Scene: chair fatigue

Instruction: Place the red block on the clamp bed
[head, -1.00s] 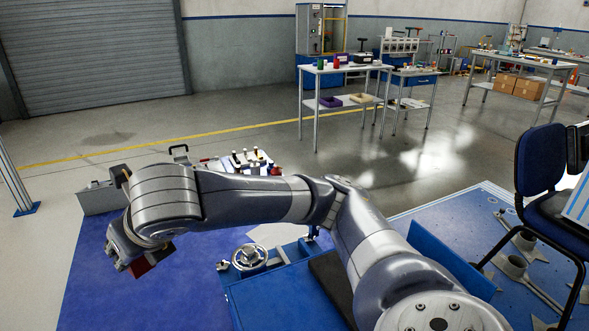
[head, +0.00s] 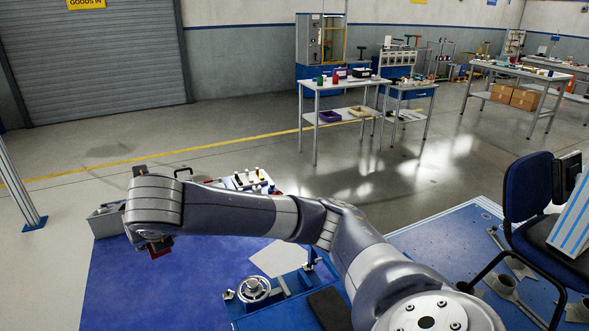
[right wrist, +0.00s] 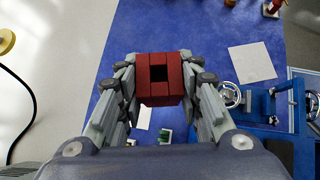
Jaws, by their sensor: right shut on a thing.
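The red block (right wrist: 160,78), with a dark square hole in its face, sits between the fingers of my right gripper (right wrist: 160,82), which is shut on it. In the head view the block (head: 160,247) shows just below my right wrist, above the blue mat and left of the clamp. The blue clamp with a silver handwheel (head: 254,289) stands at the lower middle; the handwheel (right wrist: 229,95) is right of the block in the right wrist view. I cannot clearly make out the clamp's bed surface. My left gripper is not in view.
A white sheet (head: 276,258) lies beside the clamp. A grey toolbox (head: 107,220) and a tray of bottles (head: 250,180) stand behind my arm. A blue chair (head: 528,187) stands at right. The blue mat (head: 180,295) is largely clear.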

